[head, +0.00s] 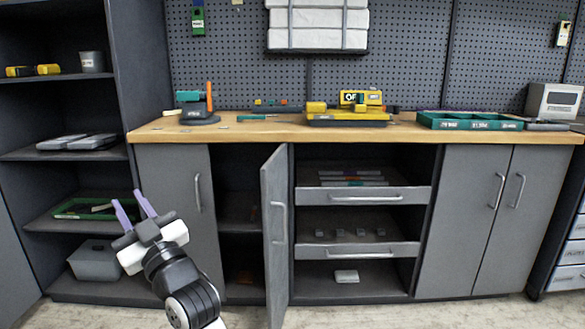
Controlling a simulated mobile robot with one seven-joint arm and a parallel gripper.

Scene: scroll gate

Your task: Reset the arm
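My gripper (130,210) is at the lower left of the head view, on the end of my white and black arm. Its two purple fingers stand apart and point up and to the left. Nothing shows between them. The gripper appears in front of the lower part of the dark open shelf unit (140,60), left of the workbench. It overlaps the right part of a green tray (65,209) in the picture; I cannot tell the distance between them.
A grey cabinet door (274,240) stands open toward me, right of my arm. Beside it are partly open drawers (365,197). The wooden bench top (260,128) carries a yellow device (350,112) and a teal tray (468,121). A grey bin (95,262) sits low on the shelf.

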